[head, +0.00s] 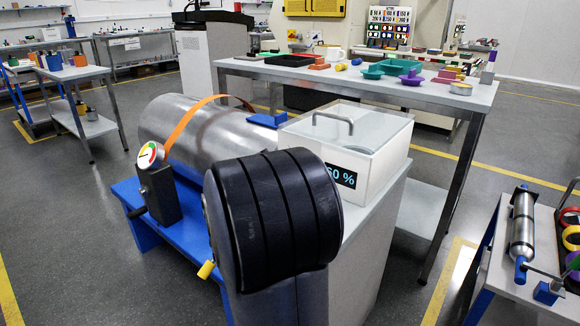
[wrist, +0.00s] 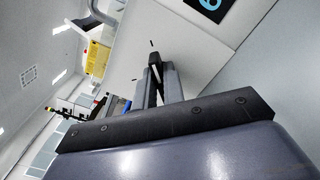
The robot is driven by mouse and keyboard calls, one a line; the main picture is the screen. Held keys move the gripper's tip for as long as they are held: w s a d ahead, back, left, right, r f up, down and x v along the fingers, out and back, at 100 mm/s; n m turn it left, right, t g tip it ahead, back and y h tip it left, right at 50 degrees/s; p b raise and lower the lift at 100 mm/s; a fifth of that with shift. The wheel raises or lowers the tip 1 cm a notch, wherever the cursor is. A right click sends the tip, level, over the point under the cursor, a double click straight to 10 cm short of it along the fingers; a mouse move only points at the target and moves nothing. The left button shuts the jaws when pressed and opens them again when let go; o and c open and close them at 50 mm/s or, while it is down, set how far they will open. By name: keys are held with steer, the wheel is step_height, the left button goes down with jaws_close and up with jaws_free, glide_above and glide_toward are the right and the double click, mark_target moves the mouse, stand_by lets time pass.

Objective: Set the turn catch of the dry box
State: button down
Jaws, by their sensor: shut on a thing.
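The dry box (head: 385,150) is a white box with a clear lid and a grey handle on top. Its display (head: 341,176) reads "60 %", and part of the display shows tilted in the wrist view (wrist: 210,6). In the wrist view my gripper (wrist: 157,72) is at the white front face of the box, its dark fingers close together on a small thing, which I take to be the turn catch. The fingers mostly hide the catch, so its angle is unclear. Two short dark marks show on the face beside the fingertips. In the head view my arm hides the gripper.
A metal cylinder (head: 185,125) with an orange strap and a dial gauge (head: 150,156) lies on a blue stand left of the box. A table (head: 450,97) with coloured parts stands behind. A cart (head: 487,262) with a small cylinder is at the right.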

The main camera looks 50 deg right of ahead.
steer(key=c, duration=1.5)
jaws_free()
steer(key=shift+a, duration=0.1)
steer(key=a+p, duration=0.1)
steer(key=a, duration=0.2)
steer(key=a+p, duration=0.1)
steer(key=a, duration=0.3)
steer(key=s+a+p, duration=0.1)
steer(key=a, duration=0.2)
steer(key=shift+a, duration=0.3)
steer(key=shift+d, duration=0.15)
steer(key=d+b, duration=0.1)
steer(key=d, duration=0.2)
steer(key=d+b, duration=0.1)
steer(key=d, duration=0.3)
steer(key=w+d+b, duration=0.1)
steer(key=d, duration=0.2)
steer(key=shift+d+f, duration=0.1)
steer(key=shift+d, duration=0.2)
